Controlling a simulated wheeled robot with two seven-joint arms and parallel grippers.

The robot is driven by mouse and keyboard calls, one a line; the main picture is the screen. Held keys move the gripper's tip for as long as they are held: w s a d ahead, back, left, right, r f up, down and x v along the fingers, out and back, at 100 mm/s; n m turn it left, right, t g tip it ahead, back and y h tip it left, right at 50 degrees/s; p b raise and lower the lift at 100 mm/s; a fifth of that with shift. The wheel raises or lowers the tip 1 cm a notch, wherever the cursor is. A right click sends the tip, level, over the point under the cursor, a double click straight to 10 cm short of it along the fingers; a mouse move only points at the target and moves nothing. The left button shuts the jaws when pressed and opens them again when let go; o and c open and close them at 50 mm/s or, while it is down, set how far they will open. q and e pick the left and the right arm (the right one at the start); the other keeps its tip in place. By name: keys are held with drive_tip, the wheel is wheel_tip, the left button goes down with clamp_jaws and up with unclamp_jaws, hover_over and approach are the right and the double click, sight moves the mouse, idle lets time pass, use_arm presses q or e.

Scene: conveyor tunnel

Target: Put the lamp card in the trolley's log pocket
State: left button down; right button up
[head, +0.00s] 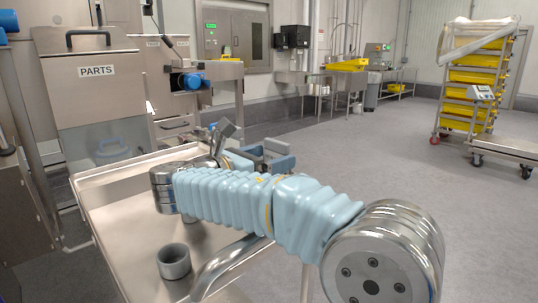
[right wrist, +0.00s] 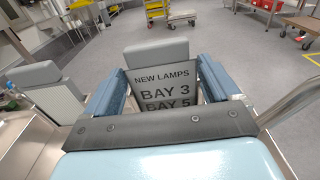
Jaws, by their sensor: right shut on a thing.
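The lamp card (right wrist: 166,93) is a dark grey plate with a paler rounded top, printed NEW LAMPS, BAY 3 and BAY 5. My right gripper (right wrist: 160,88) is shut on it, with one blue finger at each side. In the head view my right gripper (head: 266,157) is beyond the steel tray top (head: 112,190), near its far right corner, over the floor. A tilted grey plate (head: 225,130) stands by that corner. A similar grey-topped piece (right wrist: 38,77) shows left of the card in the wrist view. I cannot tell whether either is the log pocket. My left gripper is not in view.
A grey cup (head: 174,261) stands on the tray top. A steel PARTS cabinet (head: 95,85) stands behind at the left. A rack of yellow crates (head: 470,90) is at the far right. The floor between is clear.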

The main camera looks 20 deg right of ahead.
drive_tip(key=shift+w+a+f, duration=0.15)
drive_tip(key=shift+a+f, duration=0.05)
drive_tip(key=shift+f, duration=0.65)
drive_tip(key=shift+a+p, duration=0.2)
drive_tip(key=shift+p, duration=0.25)
drive_tip(key=c, duration=0.5)
drive_tip(key=o, duration=1.7)
drive_tip(key=shift+o, duration=0.2)
drive_tip(key=shift+d+r, duration=0.1)
